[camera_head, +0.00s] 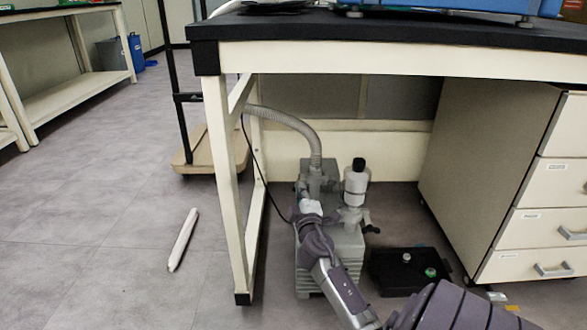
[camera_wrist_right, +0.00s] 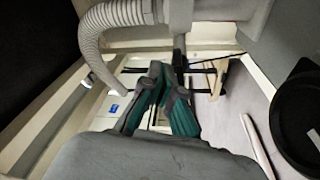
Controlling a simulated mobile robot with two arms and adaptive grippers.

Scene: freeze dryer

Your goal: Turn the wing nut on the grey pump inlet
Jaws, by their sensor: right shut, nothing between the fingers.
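The grey pump (camera_head: 345,250) stands on the floor under the bench. A ribbed grey hose (camera_head: 290,119) curves down to its inlet (camera_head: 319,178) at the back of the pump; the hose also shows large at upper left in the wrist view (camera_wrist_right: 92,45). My right gripper (camera_head: 311,205) is over the pump's top, just in front of the inlet. In the wrist view its teal fingers (camera_wrist_right: 165,78) are together and empty, below the hose end. I cannot make out the wing nut; it is too small or hidden by the gripper. My left gripper is out of view.
A white-and-black filter (camera_head: 356,184) stands on the pump, right of my gripper. A black tray (camera_head: 399,272) lies right of the pump. The bench leg (camera_head: 226,185) is at left, the drawer cabinet (camera_head: 482,170) at right. A white rod (camera_head: 183,240) lies on the floor.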

